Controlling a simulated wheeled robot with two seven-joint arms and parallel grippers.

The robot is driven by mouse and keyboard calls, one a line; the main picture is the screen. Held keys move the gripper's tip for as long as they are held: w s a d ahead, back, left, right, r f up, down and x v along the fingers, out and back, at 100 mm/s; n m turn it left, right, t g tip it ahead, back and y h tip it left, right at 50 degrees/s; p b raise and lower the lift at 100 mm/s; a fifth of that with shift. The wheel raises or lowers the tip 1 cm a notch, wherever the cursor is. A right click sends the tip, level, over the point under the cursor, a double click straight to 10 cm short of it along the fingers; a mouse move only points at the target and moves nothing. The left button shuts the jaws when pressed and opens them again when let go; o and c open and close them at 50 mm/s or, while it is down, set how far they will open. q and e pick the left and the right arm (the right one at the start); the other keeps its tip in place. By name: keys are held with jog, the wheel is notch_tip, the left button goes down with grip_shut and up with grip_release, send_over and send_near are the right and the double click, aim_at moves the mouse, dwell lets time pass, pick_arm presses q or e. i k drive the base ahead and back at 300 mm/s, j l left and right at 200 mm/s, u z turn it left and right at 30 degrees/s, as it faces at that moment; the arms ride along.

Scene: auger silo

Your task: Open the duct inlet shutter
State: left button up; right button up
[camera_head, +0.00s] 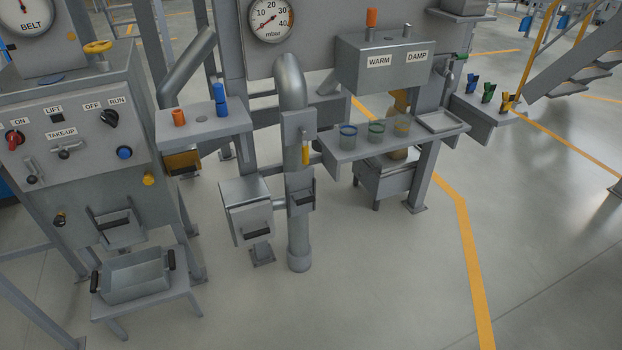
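The grey duct (298,246) is an upright pipe in the middle of the view, with a bend at its top. A flat grey plate (298,125) sits on its front, with a yellow handle (306,155) hanging below it. Lower on the pipe is a small box-like fitting with a dark bar (302,198) across its front. I cannot tell for certain which of these is the inlet shutter, or how far it is open. Neither of my grippers shows in the view.
Left of the duct are a grey box with a black handle (257,233) and a shelf (202,128) with orange and blue pieces. A control cabinet (75,140) and an open bin (135,275) stand farther left. A shelf with cups (348,136) is right. Floor in front is clear.

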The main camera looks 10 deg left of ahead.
aim_at(301, 201)
jog(key=i+z, duration=0.1)
jog(key=i, duration=0.5)
jog(key=i+j, duration=0.15)
jog(key=i, duration=0.4)
jog(key=l+z, duration=0.05)
